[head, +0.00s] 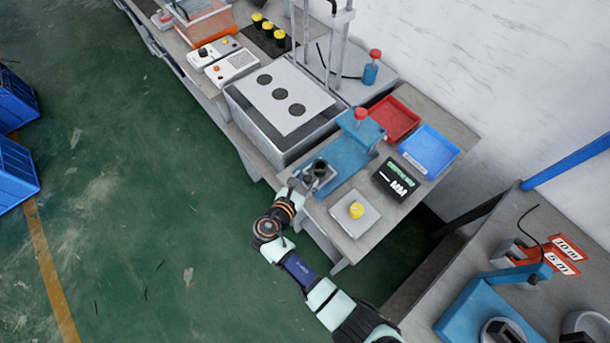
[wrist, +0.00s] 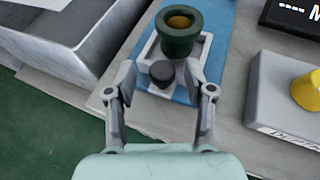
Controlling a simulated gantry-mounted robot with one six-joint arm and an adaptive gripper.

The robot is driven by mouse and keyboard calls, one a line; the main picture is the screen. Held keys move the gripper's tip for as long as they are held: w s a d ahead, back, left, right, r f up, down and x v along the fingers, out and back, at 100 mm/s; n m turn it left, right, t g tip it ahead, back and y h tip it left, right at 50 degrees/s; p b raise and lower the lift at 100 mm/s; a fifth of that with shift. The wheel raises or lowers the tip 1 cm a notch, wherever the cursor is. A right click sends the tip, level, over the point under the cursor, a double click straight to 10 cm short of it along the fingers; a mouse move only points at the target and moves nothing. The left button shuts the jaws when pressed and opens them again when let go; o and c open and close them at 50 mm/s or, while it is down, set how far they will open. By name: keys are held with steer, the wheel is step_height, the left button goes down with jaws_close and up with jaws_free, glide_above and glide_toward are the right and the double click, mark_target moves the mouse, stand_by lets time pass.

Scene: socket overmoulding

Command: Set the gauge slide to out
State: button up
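The gauge is a blue stand (head: 347,152) with a red-topped plunger (head: 361,117), on the bench in the head view. Its pale grey slide (wrist: 150,52) lies on the blue base and carries a dark green cup (wrist: 178,40) with something yellow-brown inside. A black knob (wrist: 162,73) stands at the slide's near end. The cup (head: 320,168) sits in front of the stand, not under the plunger. My gripper (wrist: 160,82) is open, with one finger on each side of the knob; I cannot tell whether either finger touches it. In the head view my gripper (head: 297,184) is at the slide's front end.
A grey scale with a yellow part (head: 356,211) and a dark display (head: 400,179) stand to the right. Red (head: 396,118) and blue (head: 429,150) trays lie behind. A large grey block (head: 284,105) with round openings stands to the left. Open floor lies in front of the bench.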

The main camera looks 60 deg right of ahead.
steer(key=v, duration=1.2)
steer(key=shift+s, duration=0.15)
